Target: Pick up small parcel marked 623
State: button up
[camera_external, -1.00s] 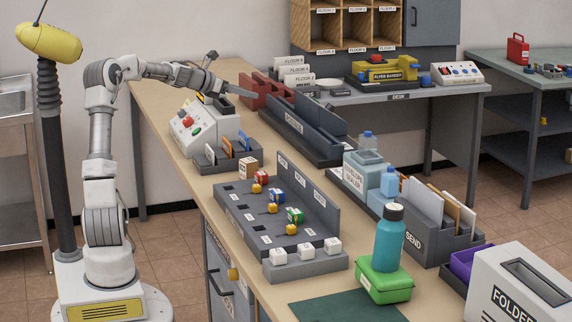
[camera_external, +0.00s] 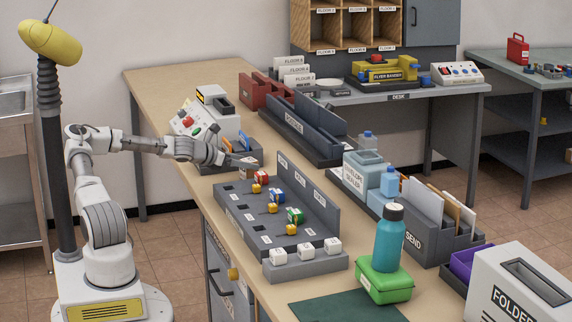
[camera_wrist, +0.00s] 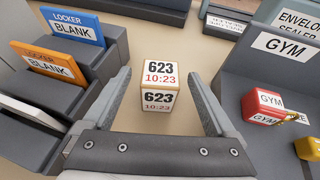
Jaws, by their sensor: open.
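The small parcel marked 623 (camera_wrist: 158,83) is a light brown box with white labels reading 623 and 10:23. In the wrist view it stands on the table between and a little beyond my open fingers. Neither finger visibly touches it. In the external view the parcel (camera_external: 249,170) stands on the table just left of the grey key rack, partly covered by my gripper. My gripper (camera_wrist: 165,101) is open and empty. In the external view my gripper (camera_external: 246,162) points right, low over the table at the parcel.
Left in the wrist view is a grey holder with blue and orange locker cards (camera_wrist: 72,24). Right is the grey rack with a GYM label (camera_wrist: 282,47) and a red-tagged key (camera_wrist: 264,105). Bare table (camera_wrist: 215,65) lies around the parcel.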

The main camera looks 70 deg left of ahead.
jog(key=shift+w+f, duration=0.25)
jog(key=shift+f, duration=0.2)
jog(key=shift+x, duration=2.25)
grip_shut()
